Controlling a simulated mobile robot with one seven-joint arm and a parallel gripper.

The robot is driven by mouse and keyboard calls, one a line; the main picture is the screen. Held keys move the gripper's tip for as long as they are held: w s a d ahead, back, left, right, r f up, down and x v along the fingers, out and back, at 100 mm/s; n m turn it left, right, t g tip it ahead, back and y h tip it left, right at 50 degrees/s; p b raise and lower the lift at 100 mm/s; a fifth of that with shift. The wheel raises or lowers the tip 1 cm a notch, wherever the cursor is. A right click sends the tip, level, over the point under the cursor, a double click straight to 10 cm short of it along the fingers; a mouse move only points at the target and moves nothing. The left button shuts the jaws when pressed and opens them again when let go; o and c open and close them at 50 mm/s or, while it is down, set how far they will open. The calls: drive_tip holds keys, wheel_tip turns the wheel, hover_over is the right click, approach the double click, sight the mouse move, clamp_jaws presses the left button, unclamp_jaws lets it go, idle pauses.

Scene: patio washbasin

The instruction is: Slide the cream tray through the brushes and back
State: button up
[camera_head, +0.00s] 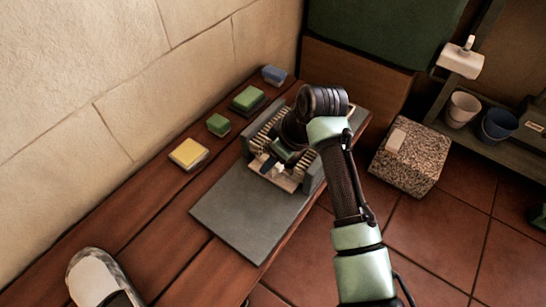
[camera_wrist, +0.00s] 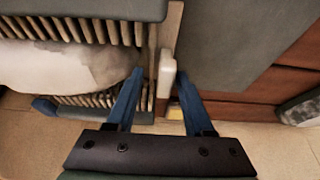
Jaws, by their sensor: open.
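The cream tray (camera_head: 285,182) sits between the brushes on the wooden bench; my arm hides part of it. In the wrist view its pale upright handle (camera_wrist: 167,72) stands at the tray's end. A pale rounded item (camera_wrist: 75,68) lies between the two rows of brushes (camera_wrist: 85,32), which also show in the head view (camera_head: 259,139). My gripper (camera_wrist: 162,78) is open, with one blue finger on each side of the handle. Whether either finger touches it, I cannot tell.
A grey slab (camera_head: 245,213) lies bare in front of the brushes. A white-grey shoe (camera_head: 95,278) lies at the bench's near left. A yellow sponge block (camera_head: 188,153), green blocks (camera_head: 248,98) and a blue block (camera_head: 274,75) line the wall. A speckled box (camera_head: 408,160) stands right.

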drive_tip(key=shift+r, duration=0.1)
drive_tip(key=p+v, duration=0.6)
drive_tip(key=v, duration=0.6)
drive_tip(key=shift+s+d+r+p, duration=0.15)
drive_tip(key=shift+r+p, duration=0.15)
drive_tip(key=shift+p, duration=0.05)
